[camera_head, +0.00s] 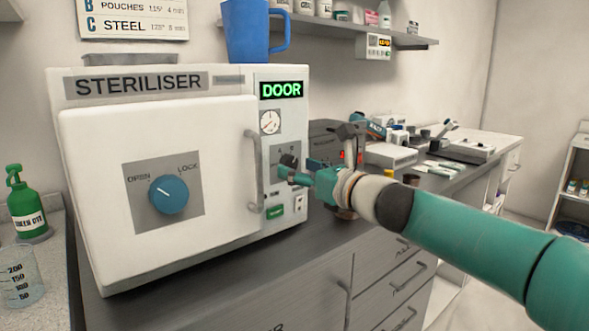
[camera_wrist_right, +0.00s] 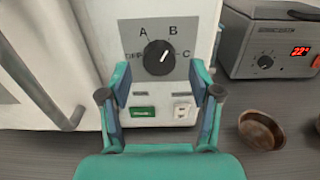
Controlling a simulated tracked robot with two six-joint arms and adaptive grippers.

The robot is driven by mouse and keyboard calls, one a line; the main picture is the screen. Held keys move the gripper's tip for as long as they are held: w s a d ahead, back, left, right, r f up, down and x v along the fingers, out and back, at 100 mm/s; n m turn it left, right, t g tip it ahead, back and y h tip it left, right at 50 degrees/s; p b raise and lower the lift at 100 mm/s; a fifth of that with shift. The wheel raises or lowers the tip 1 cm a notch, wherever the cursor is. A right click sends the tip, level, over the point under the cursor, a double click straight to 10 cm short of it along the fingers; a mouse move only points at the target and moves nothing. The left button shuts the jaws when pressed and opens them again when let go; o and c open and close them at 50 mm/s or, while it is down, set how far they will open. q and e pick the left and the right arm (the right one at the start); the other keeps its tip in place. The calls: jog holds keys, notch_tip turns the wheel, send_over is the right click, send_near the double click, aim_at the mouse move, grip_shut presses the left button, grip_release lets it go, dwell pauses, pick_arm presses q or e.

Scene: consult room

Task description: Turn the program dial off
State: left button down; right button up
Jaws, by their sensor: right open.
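The program dial is a round black knob (camera_wrist_right: 159,58) with a white pointer, on a grey panel marked OFF, A, B and C in the wrist view. Its pointer is tilted up and right, toward B. In the head view the panel (camera_head: 276,150) is on the right side of the white steriliser (camera_head: 180,78), and the dial is partly hidden by my gripper. My right gripper (camera_wrist_right: 160,93) is open and empty, its fingers apart on either side below the knob, not closed on it. It also shows at the panel in the head view (camera_head: 289,172). My left gripper is out of view.
The steriliser door carries a blue dial (camera_head: 169,195) pointing toward OPEN and a vertical handle (camera_head: 252,170). A green lit display reads DOOR (camera_head: 281,90). A grey heater (camera_wrist_right: 270,45) and brown bowl (camera_wrist_right: 262,130) stand right.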

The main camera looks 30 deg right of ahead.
jog(key=shift+w+a, duration=0.1)
jog(key=shift+w, duration=0.7)
jog(key=shift+c, duration=0.2)
jog(key=c, duration=1.1)
jog(key=shift+a, duration=0.1)
